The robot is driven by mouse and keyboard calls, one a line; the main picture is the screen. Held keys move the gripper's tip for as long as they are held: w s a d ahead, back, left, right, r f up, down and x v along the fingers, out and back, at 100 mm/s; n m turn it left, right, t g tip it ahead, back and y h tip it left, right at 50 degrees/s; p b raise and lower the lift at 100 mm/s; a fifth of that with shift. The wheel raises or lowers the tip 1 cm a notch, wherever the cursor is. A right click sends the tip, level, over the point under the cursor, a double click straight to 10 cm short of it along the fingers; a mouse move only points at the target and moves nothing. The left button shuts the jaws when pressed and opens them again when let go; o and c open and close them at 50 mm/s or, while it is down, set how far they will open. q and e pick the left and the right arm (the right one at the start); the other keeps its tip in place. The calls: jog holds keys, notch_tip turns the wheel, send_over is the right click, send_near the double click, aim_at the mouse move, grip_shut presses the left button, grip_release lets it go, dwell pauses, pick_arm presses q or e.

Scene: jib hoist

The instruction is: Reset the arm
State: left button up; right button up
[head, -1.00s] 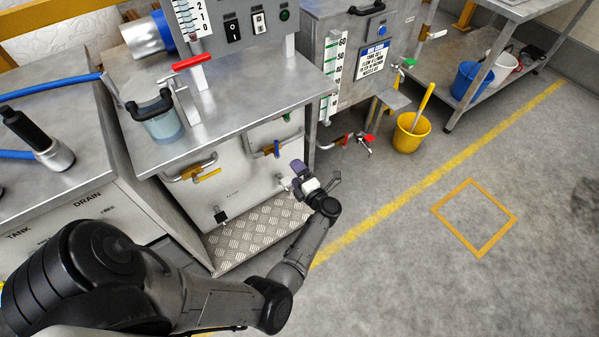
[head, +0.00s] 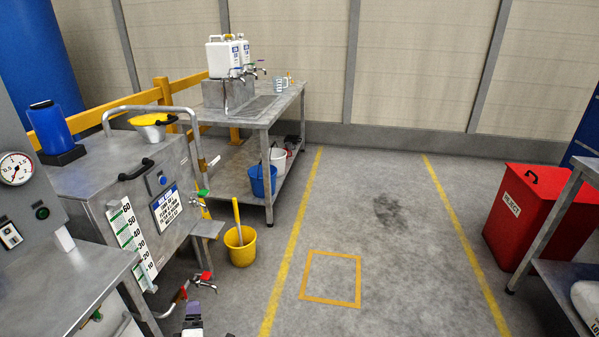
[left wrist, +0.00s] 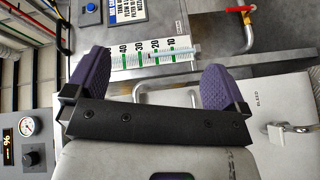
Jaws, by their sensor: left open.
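My left gripper (head: 193,312) only just shows at the bottom edge of the head view, with most of the arm out of frame. In the left wrist view the left gripper (left wrist: 158,82) has its two purple fingers wide apart, with nothing between them. Behind the fingers are a steel front with a pipe handle (left wrist: 160,86) and a green-and-white level scale (left wrist: 153,53). In the head view the gripper is below the red-handled tap (head: 204,277). My right gripper is in neither view.
A steel tank (head: 125,190) with a scale (head: 132,238) stands at left. A yellow bucket (head: 241,250) is on the floor beside it. A steel table (head: 285,107) bears white canisters. A red reject bin (head: 535,215) is at right. The marked floor between is clear.

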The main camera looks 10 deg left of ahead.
pick_arm(q)
jog(key=w+d+r+m+h, duration=0.2)
jog(key=d+r+m+h, duration=0.5)
jog(key=m+h, duration=0.15)
jog(key=s+d+r+m+g+h+p, duration=0.2)
jog(key=s+d+r+m+g+p, duration=0.15)
jog(key=s+r+m, duration=0.3)
jog(key=s+d+r+m+g+y+p, duration=0.1)
jog(key=s+d+r+m+g+p, duration=0.3)
jog(key=s, duration=0.6)
jog(key=s+d+r+m+y+p, duration=0.1)
jog(key=s+r+m+y+p, duration=0.1)
jog(key=s+r+p, duration=0.6)
jog(key=s+d+f+m+g+p, duration=0.15)
jog(key=s+g+p, duration=0.25)
jog(key=s+p, duration=0.9)
jog(key=w+r+p+v, duration=0.1)
jog(key=w+p+v, duration=0.2)
jog(key=p+v, duration=1.3)
jog(key=w+a+r+p+v, duration=0.1)
jog(key=w+p+v, duration=0.3)
jog(key=p+v, duration=1.2)
notch_tip(320, 180, up, 4)
jog(key=shift+s+a+r+h, duration=0.1)
jog(key=shift+s+a+h, duration=0.15)
jog(key=shift+s+h, duration=0.15)
